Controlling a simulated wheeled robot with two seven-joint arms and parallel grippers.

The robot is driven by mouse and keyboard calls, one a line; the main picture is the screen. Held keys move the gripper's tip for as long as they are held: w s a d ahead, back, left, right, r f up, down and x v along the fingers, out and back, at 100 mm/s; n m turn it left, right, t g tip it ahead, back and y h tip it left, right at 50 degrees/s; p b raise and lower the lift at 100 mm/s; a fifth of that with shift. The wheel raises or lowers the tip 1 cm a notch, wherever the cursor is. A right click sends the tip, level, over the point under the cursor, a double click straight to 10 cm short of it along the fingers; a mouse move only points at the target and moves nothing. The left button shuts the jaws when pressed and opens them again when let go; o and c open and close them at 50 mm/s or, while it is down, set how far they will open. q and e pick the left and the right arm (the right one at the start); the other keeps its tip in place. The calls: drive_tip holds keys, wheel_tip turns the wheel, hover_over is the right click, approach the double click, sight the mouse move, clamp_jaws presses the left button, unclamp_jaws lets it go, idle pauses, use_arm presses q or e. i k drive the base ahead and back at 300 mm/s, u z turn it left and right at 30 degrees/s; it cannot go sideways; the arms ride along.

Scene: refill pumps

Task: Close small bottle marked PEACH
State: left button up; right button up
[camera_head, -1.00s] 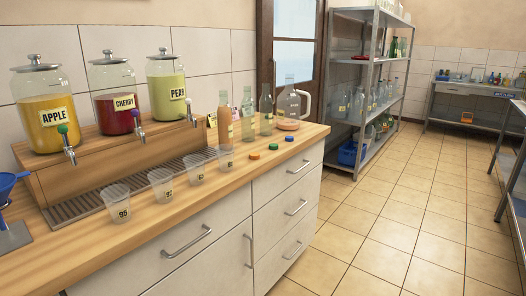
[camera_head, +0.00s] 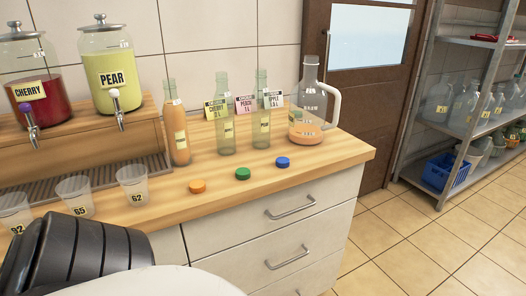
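A small bottle filled with peach-coloured liquid (camera_head: 180,135) stands upright and open-necked at the left of a row of bottles on the wooden counter. Its label is too small to read. Two clear small bottles stand to its right, a middle one (camera_head: 226,132) and a right one (camera_head: 261,130); both look empty. An orange cap (camera_head: 197,187), a green cap (camera_head: 243,174) and a blue cap (camera_head: 283,162) lie on the counter in front. Part of my own arm shows at the bottom left; neither gripper is in view.
A jug (camera_head: 308,118) with some peach-coloured liquid stands right of the bottles. Cards reading CHERRY, PEACH and APPLE stand by them. Several plastic cups, like this one (camera_head: 133,186), stand before the dispensers at left. The counter's right end (camera_head: 350,150) is clear.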

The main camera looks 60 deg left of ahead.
sight(174, 116)
drive_tip(key=i, duration=1.5)
drive_tip(key=u, duration=4.05)
